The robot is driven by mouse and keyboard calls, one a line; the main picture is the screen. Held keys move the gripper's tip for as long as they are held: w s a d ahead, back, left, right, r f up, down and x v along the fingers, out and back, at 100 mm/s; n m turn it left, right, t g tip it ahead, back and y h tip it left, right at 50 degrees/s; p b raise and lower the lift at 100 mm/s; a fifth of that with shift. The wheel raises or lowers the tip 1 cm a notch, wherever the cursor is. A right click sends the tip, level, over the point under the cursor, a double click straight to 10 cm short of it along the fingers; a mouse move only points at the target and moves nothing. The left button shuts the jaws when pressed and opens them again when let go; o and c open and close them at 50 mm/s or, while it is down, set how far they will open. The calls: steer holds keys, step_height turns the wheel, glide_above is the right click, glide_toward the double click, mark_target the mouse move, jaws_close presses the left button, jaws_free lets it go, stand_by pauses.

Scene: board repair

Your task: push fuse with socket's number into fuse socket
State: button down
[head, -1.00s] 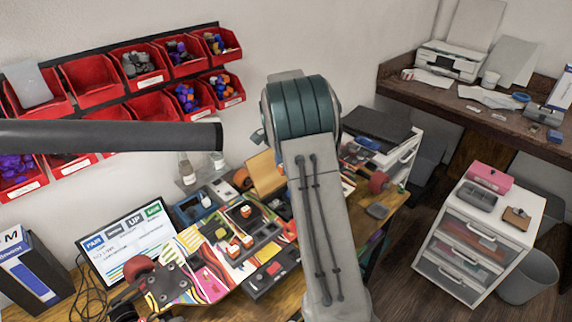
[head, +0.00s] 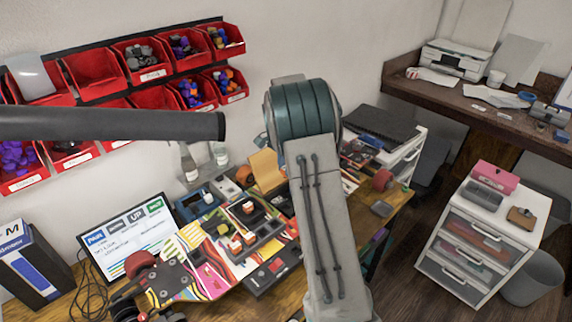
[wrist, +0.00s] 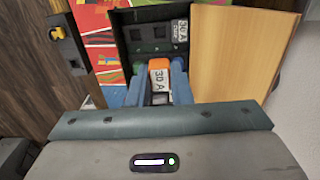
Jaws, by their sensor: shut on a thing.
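In the wrist view, my gripper (wrist: 158,75) is shut on a small orange and white fuse (wrist: 159,72). The fuse's white side carries the print "30 A". Just beyond it lies a dark box (wrist: 127,42) with square openings. A white label (wrist: 181,31) with "30 A" on it shows at the box's right side. The fuse overlaps the box's near part; I cannot tell whether it touches or sits in an opening. In the head view, my gripper is not visible. Several orange and white pieces, one at the middle (head: 248,207), stand on the colourful work area.
In the wrist view, a wooden panel (wrist: 240,55) stands close on the right of the box. A dark part with a yellow piece (wrist: 58,33) lies at the left. In the head view, a screen (head: 127,240) stands left, and red bins (head: 95,75) hang on the wall.

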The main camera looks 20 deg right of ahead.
steer(key=shift+f+b, duration=3.55)
steer(key=shift+f, duration=2.4)
steer(key=shift+f+b, duration=1)
steer(key=shift+f, duration=0.7)
steer(key=c, duration=1.2)
jaws_free()
steer(key=shift+c, duration=0.2)
steer(key=o, duration=0.3)
steer(key=shift+r, duration=0.15)
